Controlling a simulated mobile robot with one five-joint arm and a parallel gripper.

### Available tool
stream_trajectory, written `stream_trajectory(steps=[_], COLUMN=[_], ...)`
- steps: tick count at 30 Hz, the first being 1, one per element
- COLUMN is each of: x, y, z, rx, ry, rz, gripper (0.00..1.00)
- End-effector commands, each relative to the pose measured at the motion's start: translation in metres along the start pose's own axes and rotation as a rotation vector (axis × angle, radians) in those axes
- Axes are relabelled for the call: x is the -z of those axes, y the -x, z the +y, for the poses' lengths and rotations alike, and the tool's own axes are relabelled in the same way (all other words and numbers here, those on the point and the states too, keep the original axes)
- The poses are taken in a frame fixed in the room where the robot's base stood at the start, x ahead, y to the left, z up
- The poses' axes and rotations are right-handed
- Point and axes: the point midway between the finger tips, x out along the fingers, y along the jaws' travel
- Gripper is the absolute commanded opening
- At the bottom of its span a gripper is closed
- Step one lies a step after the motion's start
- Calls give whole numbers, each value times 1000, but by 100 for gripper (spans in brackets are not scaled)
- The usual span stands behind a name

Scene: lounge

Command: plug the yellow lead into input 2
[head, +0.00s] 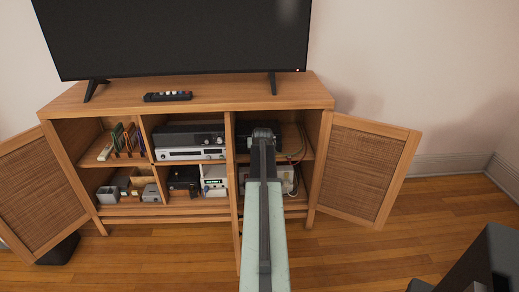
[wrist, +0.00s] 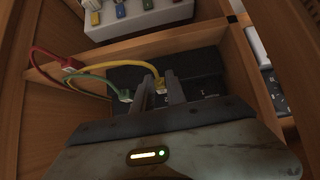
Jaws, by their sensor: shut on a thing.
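My gripper (wrist: 161,84) is shut on the plug end of the yellow lead (wrist: 120,66); it also shows in the head view (head: 263,134) reaching into the cabinet's right compartment. The yellow plug (wrist: 165,77) is close to a dark box (wrist: 197,63), with small pale marks near the fingers. A green lead (wrist: 95,81) ends in a plug just left of my fingers. A red lead (wrist: 45,53) runs along the left side.
A pale unit (wrist: 138,20) with several coloured plugs or sockets is at the top of the wrist view. Wooden cabinet walls (wrist: 238,70) stand close around my gripper. The right cabinet door (head: 362,165) is open. A television (head: 175,35) stands on top.

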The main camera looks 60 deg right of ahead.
Motion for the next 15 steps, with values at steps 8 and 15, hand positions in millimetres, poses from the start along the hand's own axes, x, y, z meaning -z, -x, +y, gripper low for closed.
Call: stream_trajectory(steps=[8,15], x=[0,3], y=[0,-3], z=[0,0], rx=[0,0], ry=[0,0], rz=[0,0], gripper=[0,0])
